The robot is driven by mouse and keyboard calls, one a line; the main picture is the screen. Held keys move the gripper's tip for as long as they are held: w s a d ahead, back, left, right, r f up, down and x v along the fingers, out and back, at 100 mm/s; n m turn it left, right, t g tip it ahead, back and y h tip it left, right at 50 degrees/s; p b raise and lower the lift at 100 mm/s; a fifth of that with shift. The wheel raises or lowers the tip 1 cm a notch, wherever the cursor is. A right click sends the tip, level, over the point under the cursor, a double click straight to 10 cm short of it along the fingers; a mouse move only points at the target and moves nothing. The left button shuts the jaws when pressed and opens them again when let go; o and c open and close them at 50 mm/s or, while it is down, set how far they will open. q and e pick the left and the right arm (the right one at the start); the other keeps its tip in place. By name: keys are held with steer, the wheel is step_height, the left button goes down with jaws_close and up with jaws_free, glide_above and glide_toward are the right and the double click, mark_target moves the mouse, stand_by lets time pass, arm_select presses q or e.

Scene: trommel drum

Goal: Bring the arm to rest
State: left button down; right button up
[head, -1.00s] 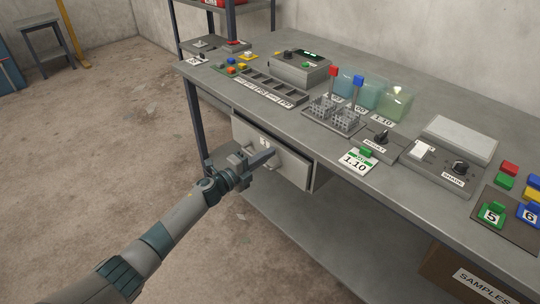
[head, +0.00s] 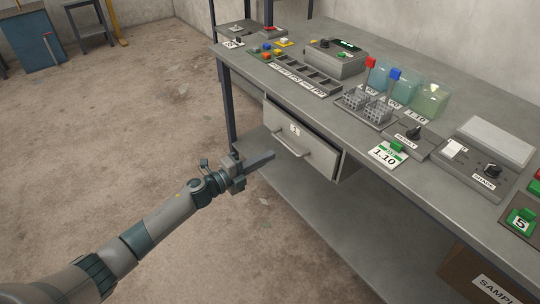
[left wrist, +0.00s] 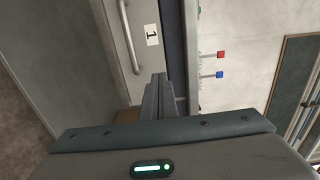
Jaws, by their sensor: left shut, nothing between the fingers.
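My left gripper (head: 258,161) is shut and empty. It hangs in the air in front of the workbench, left of and apart from the drawer front (head: 299,134) with its bar handle (head: 291,144). In the left wrist view the shut fingers (left wrist: 158,97) point towards the drawer, whose label 1 and handle (left wrist: 129,38) show above them. The drawer stands slightly out of the bench. My right gripper is in neither view.
A samples box (head: 482,280) sits below.

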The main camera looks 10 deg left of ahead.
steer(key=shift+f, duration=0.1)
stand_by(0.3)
arm_select(q)
steer(key=s+a+f+n+g+y+p, duration=0.1)
steer(key=s+a+f+n+y+p, duration=0.2)
steer(key=s+f+n, duration=0.75)
steer(key=s+a+f+n+g+y+p, duration=0.1)
steer(key=s+f+n+y+p, duration=0.2)
steer(key=s+f+n+y, duration=0.75)
steer(key=s+f+n+g+h+p, duration=0.1)
steer(key=s+f+g, duration=0.2)
steer(key=s+f, duration=0.5)
steer(key=s+d+f+n+g+h+p, duration=0.1)
steer(key=s+f+n+g+h, duration=0.1)
steer(key=s+f, duration=0.7)
steer(key=s+g, duration=0.1)
steer(key=s, duration=0.6)
steer(key=shift+d, duration=0.25)
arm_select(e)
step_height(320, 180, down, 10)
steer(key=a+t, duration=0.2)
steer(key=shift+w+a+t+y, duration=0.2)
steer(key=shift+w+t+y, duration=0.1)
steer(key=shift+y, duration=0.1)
arm_select(q)
steer(key=shift+f, duration=0.1)
